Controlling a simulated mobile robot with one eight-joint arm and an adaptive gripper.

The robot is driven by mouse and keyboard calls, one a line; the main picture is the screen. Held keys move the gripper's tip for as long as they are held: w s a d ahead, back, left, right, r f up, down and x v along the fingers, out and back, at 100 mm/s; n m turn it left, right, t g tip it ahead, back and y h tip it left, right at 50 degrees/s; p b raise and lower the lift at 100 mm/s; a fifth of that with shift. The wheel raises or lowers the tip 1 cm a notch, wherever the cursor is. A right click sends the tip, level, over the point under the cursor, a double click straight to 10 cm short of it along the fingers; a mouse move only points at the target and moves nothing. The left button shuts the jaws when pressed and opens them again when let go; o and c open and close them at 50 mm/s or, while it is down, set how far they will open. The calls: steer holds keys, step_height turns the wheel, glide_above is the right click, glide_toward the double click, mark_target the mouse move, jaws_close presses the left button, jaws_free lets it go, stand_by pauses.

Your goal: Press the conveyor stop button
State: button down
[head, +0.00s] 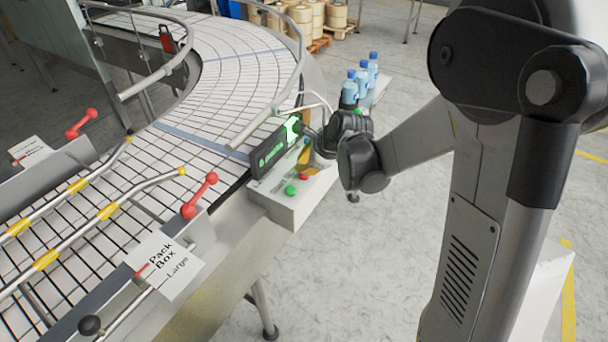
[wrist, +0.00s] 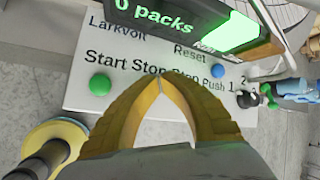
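The control panel (head: 283,207) is a pale box on the conveyor's side; its face shows in the wrist view (wrist: 80,62), with the labels Start, Stop, Reset and Push. A red button (head: 303,177) sits beside the green button (head: 290,190). In the wrist view the green button (wrist: 100,84) is left of my fingers and the blue button (wrist: 217,72) is right of them. My gripper (wrist: 160,80) has its yellow fingers together at the tips, empty, in front of the panel near the Stop label. The red button is hidden there; contact cannot be told. My gripper (head: 306,158) shows over the panel's far part.
A display (head: 272,148) with green lit text stands above the panel along the conveyor (head: 222,85). Blue-capped bottles (head: 362,80) stand beyond my gripper. A "Pack Box Large" sign (head: 165,262) is at the lower left. Open floor (head: 345,270) lies right of the panel.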

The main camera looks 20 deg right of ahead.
steer(key=shift+f+b, duration=0.55)
steer(key=shift+f, duration=0.1)
stand_by(0.7)
steer(key=shift+r, duration=0.1)
steer(key=shift+r+p, duration=0.65)
steer(key=shift+r, duration=0.25)
steer(key=shift+r+p, duration=1.7)
steer(key=shift+r, duration=0.85)
